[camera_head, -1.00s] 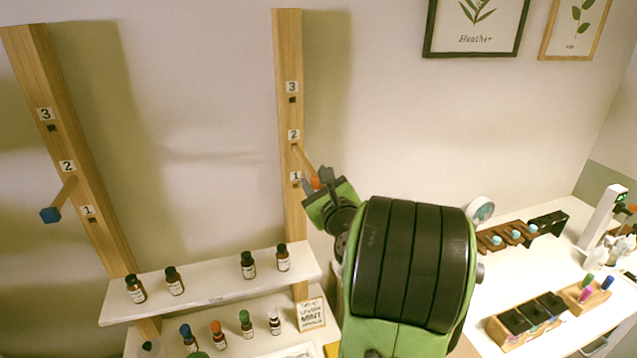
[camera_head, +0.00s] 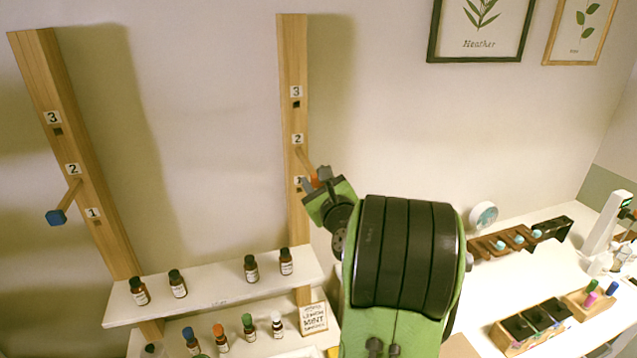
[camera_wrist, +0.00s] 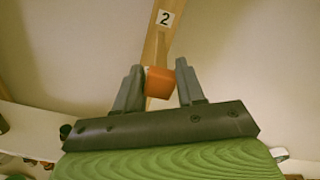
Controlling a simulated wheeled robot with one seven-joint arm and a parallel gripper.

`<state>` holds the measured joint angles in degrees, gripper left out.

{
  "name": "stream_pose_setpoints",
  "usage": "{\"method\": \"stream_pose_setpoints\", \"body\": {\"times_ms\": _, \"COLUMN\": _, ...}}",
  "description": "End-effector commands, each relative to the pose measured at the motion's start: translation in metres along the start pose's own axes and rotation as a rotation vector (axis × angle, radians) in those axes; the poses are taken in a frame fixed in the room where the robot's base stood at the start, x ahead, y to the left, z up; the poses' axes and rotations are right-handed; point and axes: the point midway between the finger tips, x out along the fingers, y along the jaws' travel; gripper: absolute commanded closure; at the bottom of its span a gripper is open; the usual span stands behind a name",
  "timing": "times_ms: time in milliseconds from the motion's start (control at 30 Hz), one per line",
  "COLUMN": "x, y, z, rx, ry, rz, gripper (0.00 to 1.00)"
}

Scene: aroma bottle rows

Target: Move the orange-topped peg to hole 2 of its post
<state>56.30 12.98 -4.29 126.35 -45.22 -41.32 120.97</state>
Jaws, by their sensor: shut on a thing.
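The orange-topped peg (camera_head: 306,164) is a light wooden rod with an orange end. It slants from just below the "2" label (camera_head: 298,139) on the right-hand wooden post (camera_head: 293,65) down to my gripper (camera_head: 319,182). Its inner end meets the post at the place of hole 2; how deep it sits cannot be told. In the wrist view, the orange top (camera_wrist: 158,83) lies between the two grey fingers of my gripper (camera_wrist: 158,85), with the post and "2" label behind. My gripper is shut on the orange top. The "1" label is partly covered by it.
The left post (camera_head: 45,80) carries a blue-topped peg (camera_head: 57,216) by its "2" label. A white shelf (camera_head: 215,295) with several dark bottles stands below the posts. A counter with racks and boxes is at the right. The wall between the posts is bare.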

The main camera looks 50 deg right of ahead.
Motion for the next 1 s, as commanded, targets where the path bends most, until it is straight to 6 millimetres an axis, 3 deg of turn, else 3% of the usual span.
{"method": "stream_pose_setpoints", "body": {"times_ms": 1000, "x": 0.026, "y": 0.001, "z": 0.000, "rx": 0.000, "ry": -0.001, "rz": 0.001, "gripper": 0.92}}
